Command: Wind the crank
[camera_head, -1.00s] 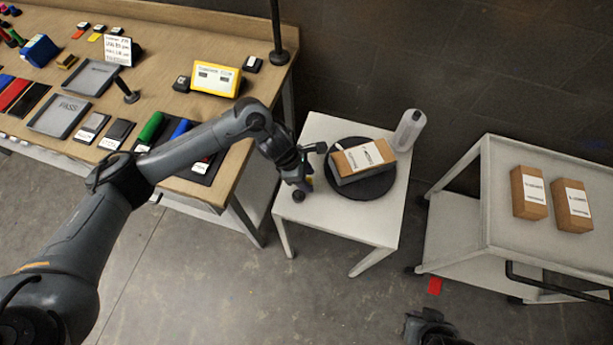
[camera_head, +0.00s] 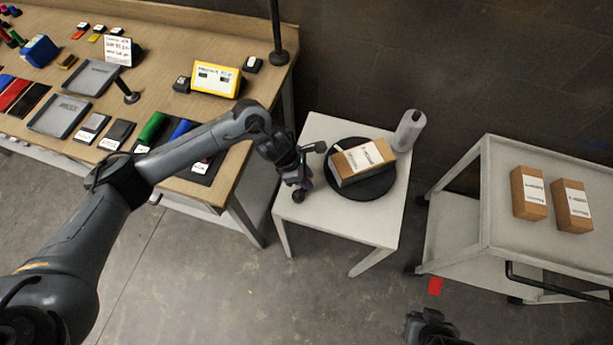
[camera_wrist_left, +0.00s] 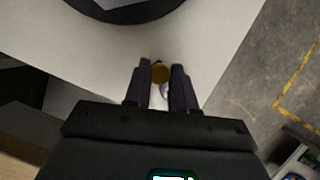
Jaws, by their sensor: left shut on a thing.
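A round black turntable (camera_head: 375,191) sits on a small white table (camera_head: 340,221), with a brown, white-labelled box (camera_head: 364,156) resting on it. My left gripper (camera_head: 303,184) is beside the turntable, over the table's left side. In the left wrist view the left gripper (camera_wrist_left: 160,75) is shut on a small yellowish round piece (camera_wrist_left: 160,72) between its fingertips, seemingly the crank's knob; the rest of the crank is mostly hidden by the gripper. The turntable rim (camera_wrist_left: 125,12) shows at the top there. Part of my right gripper (camera_head: 430,327) shows at the bottom edge; its fingers are unclear.
A grey-white bottle (camera_head: 409,131) stands at the table's back right corner. A white cart (camera_head: 500,205) with two brown boxes stands at the right. A wooden workbench (camera_head: 165,88) with trays and a yellow-fronted box is at the left. A red piece (camera_head: 435,286) lies on the floor.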

